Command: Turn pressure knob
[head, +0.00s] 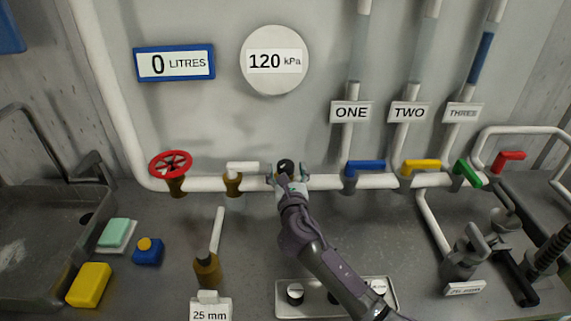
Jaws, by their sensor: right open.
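The black pressure knob (285,165) sits on the white horizontal pipe, below the round gauge (275,60) reading 120 kPa. My right gripper (287,178) is at the knob, with its open fingers on either side of it. I cannot tell whether the fingers touch it. The gripper hides the lower part of the knob and its mount. My left gripper is not in view.
A white lever (242,167) and a red wheel (171,164) stand left of the knob. Blue (366,166), yellow (421,166) and green (467,174) levers stand to the right. A tray (283,311) with knobs lies below my right arm.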

